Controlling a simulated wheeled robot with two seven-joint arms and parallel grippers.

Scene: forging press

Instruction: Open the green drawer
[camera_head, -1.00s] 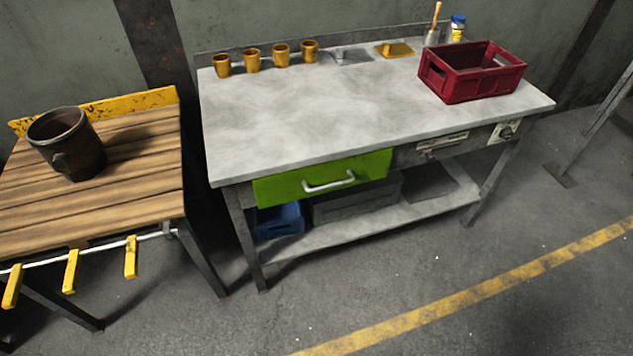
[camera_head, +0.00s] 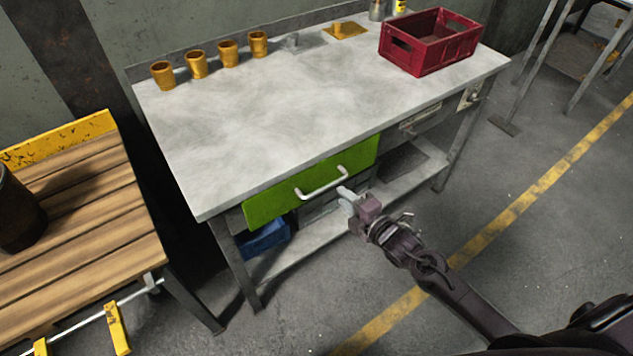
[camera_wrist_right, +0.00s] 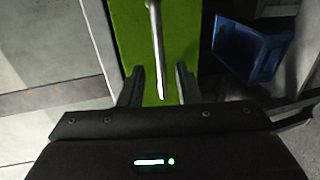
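The green drawer (camera_head: 290,190) is shut under the left part of the grey workbench, with a white bar handle (camera_head: 322,184) across its front. My right gripper (camera_head: 344,194) is just in front of the drawer, slightly right of and below the handle. In the right wrist view the green drawer front (camera_wrist_right: 128,40) fills the middle. The handle (camera_wrist_right: 157,45) runs lengthwise between the two open fingers (camera_wrist_right: 160,84); I cannot tell whether they touch it. My left gripper is not in view.
The grey workbench (camera_head: 230,120) carries several orange cups (camera_head: 228,53) and a red crate (camera_head: 431,41). A blue bin (camera_head: 264,240) sits on the lower shelf, also in the right wrist view (camera_wrist_right: 250,48). A slatted wooden table (camera_head: 90,220) stands left. The floor in front is clear.

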